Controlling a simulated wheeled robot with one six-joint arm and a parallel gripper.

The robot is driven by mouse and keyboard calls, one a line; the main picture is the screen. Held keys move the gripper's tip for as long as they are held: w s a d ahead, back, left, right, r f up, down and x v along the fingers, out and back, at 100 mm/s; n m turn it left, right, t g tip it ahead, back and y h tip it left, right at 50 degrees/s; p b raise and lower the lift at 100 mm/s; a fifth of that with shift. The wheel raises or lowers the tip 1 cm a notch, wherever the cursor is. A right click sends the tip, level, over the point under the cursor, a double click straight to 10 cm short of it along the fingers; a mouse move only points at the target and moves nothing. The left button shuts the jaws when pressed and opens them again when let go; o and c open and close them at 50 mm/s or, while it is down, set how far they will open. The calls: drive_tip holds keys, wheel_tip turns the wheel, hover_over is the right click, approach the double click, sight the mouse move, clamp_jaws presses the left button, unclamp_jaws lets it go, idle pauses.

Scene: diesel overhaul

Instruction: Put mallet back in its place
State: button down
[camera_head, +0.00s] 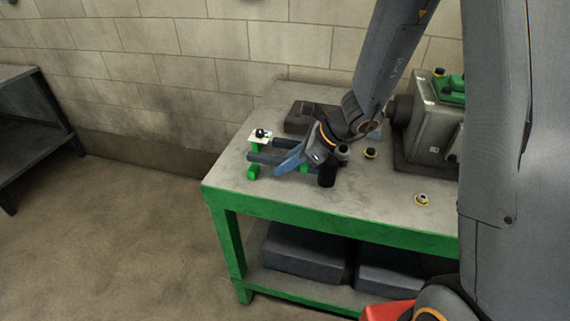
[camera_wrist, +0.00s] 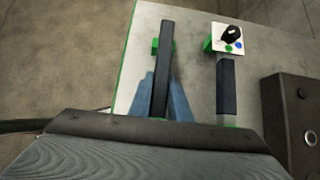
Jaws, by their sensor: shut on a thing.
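The mallet's dark handle (camera_wrist: 161,65) runs between the blue fingers of my gripper (camera_wrist: 160,100) in the wrist view, where its head is hidden. In the head view my gripper (camera_head: 290,160) is shut on the handle (camera_head: 264,159), low over the bench. A black cylinder (camera_head: 327,175), apparently the mallet's head, shows right of the fingers. Green supports (camera_head: 252,171) stand close by the handle; whether it touches them I cannot tell. A white card with a black picture (camera_head: 260,135) stands at the supports and also shows in the wrist view (camera_wrist: 228,38).
Another dark bar (camera_wrist: 225,88) lies parallel to the handle. A dark block (camera_wrist: 290,112) is to its right. A grey machine (camera_head: 425,125) stands at the bench's right, with small ringed parts (camera_head: 371,153) nearby. The bench's (camera_head: 235,180) front left is clear.

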drive_tip(key=shift+f+b, duration=1.05)
drive_tip(key=shift+f, duration=0.05)
drive_tip(key=c, duration=1.6)
unclamp_jaws()
drive_tip(key=shift+o, duration=0.2)
drive_tip(key=shift+v, duration=3.9)
